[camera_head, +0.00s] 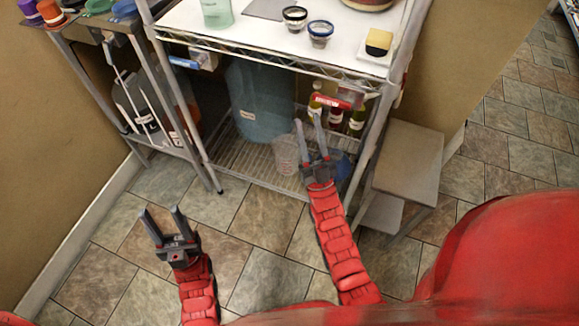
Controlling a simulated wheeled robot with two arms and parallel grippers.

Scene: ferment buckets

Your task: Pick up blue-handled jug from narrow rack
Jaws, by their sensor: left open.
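I cannot clearly make out a blue-handled jug. A clear jug-like container (284,155) stands on the lower wire shelf of the rack (232,158) with the white top; no blue handle shows on it. A blue item (343,166) sits to its right on that shelf, partly hidden behind my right gripper. My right gripper (308,121) is open and empty at the rack's front, between these two items in the picture. My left gripper (161,211) is open and empty over the floor, left of the rack. Whether my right fingers touch anything is unclear.
A large blue bucket (259,100) and several bottles (335,117) share the lower shelf. Jars (320,33) stand on the top. A narrow dark-topped stand (92,28) is at left, holding grey containers (140,105) below. A step stool (408,160) is at right. The front floor is clear.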

